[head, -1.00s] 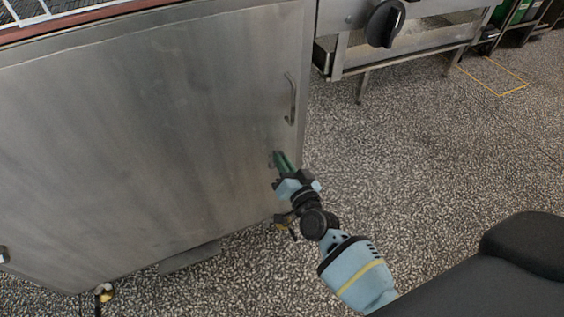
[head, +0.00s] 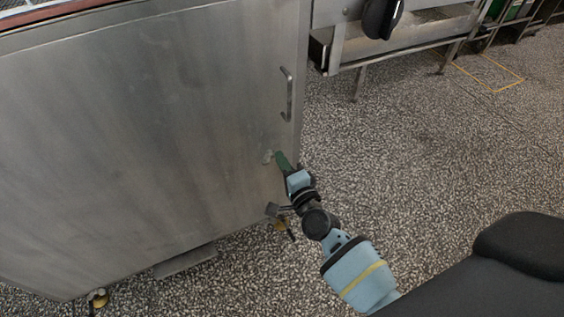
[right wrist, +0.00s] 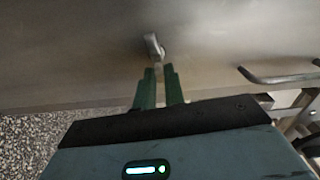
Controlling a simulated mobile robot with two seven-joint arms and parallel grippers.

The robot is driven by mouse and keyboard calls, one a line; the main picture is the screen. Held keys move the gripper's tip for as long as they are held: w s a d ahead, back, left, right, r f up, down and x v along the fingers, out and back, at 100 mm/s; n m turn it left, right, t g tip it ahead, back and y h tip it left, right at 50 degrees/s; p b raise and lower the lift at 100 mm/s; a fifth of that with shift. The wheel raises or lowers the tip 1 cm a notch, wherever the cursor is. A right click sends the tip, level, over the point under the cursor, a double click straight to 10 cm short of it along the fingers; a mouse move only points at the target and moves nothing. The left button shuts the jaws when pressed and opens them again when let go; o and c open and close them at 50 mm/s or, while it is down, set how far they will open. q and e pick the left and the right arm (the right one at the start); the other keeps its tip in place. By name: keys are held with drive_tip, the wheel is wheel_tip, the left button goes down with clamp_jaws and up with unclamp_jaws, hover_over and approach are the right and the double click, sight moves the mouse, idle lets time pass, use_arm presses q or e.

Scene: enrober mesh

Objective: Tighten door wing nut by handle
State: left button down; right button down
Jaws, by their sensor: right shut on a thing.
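The small metal wing nut (head: 267,157) sits low on the steel door (head: 150,130), near its right edge and below the handle (head: 287,95). In the right wrist view the wing nut (right wrist: 153,45) stands out from the door panel at the tips of my green fingers. My right gripper (head: 279,159) reaches it from the lower right. Its fingers (right wrist: 159,72) are close together and shut on the near part of the nut. The fingers partly hide the nut in the head view. My left gripper is not in view.
The door handle (right wrist: 280,77) stands out to the right of the fingers in the right wrist view. A steel unit with a black knob (head: 382,18) stands at the upper right. The speckled floor (head: 430,150) to the right is clear.

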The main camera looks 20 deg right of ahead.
drive_tip(key=shift+f+m, duration=0.1)
drive_tip(key=shift+m, duration=0.5)
drive_tip(key=c, duration=1.5)
unclamp_jaws()
drive_tip(key=s+p, duration=0.1)
drive_tip(key=s, duration=0.7)
drive_tip(key=shift+d, duration=0.15)
